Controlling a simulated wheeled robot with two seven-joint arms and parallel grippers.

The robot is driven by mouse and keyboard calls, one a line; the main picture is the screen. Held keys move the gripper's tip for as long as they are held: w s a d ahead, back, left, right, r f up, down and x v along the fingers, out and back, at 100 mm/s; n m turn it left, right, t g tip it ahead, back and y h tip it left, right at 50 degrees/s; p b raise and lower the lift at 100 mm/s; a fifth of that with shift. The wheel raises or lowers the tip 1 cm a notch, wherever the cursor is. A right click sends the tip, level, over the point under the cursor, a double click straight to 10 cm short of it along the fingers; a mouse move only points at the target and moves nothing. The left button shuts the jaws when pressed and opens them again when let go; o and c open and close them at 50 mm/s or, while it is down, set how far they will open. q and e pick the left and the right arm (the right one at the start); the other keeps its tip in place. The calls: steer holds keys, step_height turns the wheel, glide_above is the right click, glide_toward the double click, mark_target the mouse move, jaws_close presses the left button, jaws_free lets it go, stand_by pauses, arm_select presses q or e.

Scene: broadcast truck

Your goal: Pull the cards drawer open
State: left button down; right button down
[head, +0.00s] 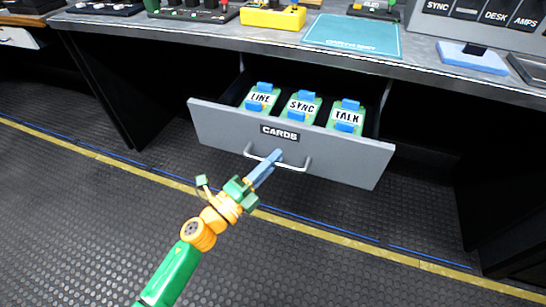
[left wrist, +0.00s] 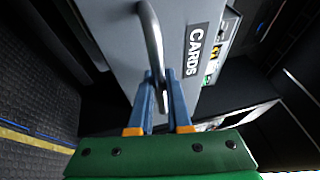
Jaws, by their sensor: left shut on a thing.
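The grey cards drawer (head: 230,130), labelled CARDS, stands pulled out under the worktop in the head view. Inside it lie three green cards with blue clips: LINE (head: 260,99), SYNC (head: 302,106) and TALK (head: 347,117). A curved metal handle (head: 295,168) is on its front; the handle also shows in the left wrist view (left wrist: 152,40). My left gripper (head: 272,160) is at the handle, with its blue fingers (left wrist: 160,95) on either side of the bar, shut on it. The drawer front (left wrist: 190,15) fills the top of the wrist view. My right gripper is not in view.
The worktop (head: 250,42) above carries a teal mat (head: 352,36), a yellow device (head: 272,16), a blue pad (head: 472,58) and a panel with DESK and AMPS keys (head: 490,18). Dark side panels stand on both sides. The ribbed floor in front is clear.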

arm_select(q)
steer(key=shift+s, duration=0.25)
steer(key=c, duration=0.9)
jaws_free()
steer(key=shift+o, duration=0.2)
steer(key=v, duration=0.7)
steer(key=shift+b, duration=0.3)
